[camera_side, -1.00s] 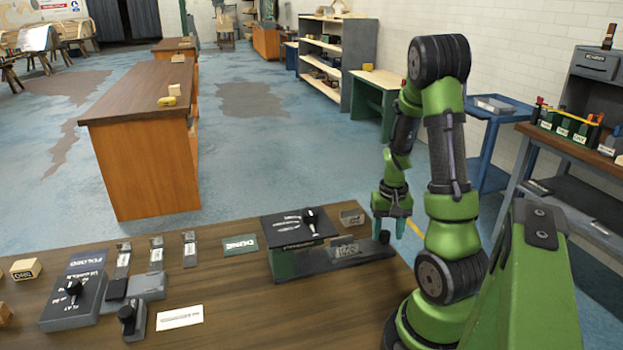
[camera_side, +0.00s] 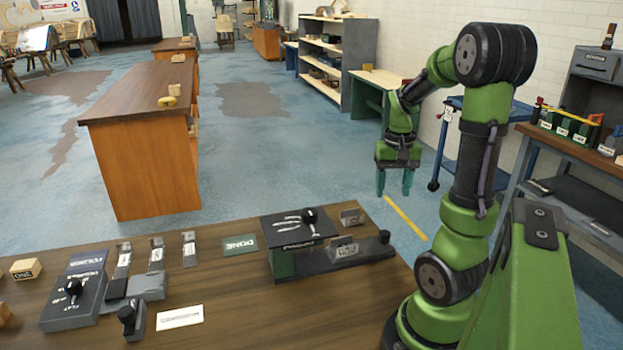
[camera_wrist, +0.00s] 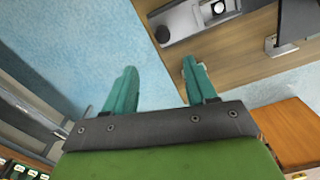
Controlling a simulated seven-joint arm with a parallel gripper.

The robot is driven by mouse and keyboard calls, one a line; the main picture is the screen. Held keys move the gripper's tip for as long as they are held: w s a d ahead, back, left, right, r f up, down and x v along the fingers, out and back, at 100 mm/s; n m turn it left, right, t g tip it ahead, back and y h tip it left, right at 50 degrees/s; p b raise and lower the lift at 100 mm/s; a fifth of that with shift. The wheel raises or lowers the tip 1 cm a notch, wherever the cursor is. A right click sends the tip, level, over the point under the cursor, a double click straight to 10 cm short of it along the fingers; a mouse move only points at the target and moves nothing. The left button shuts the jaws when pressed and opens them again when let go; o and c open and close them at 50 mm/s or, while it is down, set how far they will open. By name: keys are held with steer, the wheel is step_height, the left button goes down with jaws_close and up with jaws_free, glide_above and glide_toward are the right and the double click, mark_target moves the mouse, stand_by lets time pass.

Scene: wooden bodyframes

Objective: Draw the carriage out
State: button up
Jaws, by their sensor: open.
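A dark machine (camera_side: 291,228) with a black lever knob on its sloped top stands near the table's right end. A low dark grey slide (camera_side: 362,249) reaches out from it to the right, with a small black knob (camera_side: 384,237) at its end; I take this to be the carriage. A labelled plate (camera_side: 345,249) is at the slide. The grey slide (camera_wrist: 178,23) and black knob (camera_wrist: 218,34) show at the top of the wrist view. My gripper (camera_side: 394,184) is open and empty, above and apart from the knob; its teal fingers (camera_wrist: 160,75) point down.
A small labelled block (camera_side: 351,217) stands behind the slide. A DONE plate (camera_side: 240,244), several grey fixtures and a lever box (camera_side: 75,300) are to the left on the wooden table (camera_side: 270,315). Its front middle is clear. A blue trolley (camera_side: 470,130) stands behind my arm.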

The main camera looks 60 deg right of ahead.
step_height(320, 180, up, 4)
steer(key=shift+f, duration=0.1)
stand_by(0.4)
steer(key=w+a+r+n+t, duration=0.15)
steer(key=w+a+t, duration=0.25)
steer(key=w+a, duration=0.55)
steer(key=s+a+r+n+t+y, duration=0.1)
steer(key=a+n, duration=0.2)
steer(key=a, duration=0.7)
steer(key=s+a+r+n+t+y, duration=0.1)
steer(key=a+r+n+t, duration=0.1)
steer(key=a, duration=0.8)
steer(key=shift+n, duration=0.75)
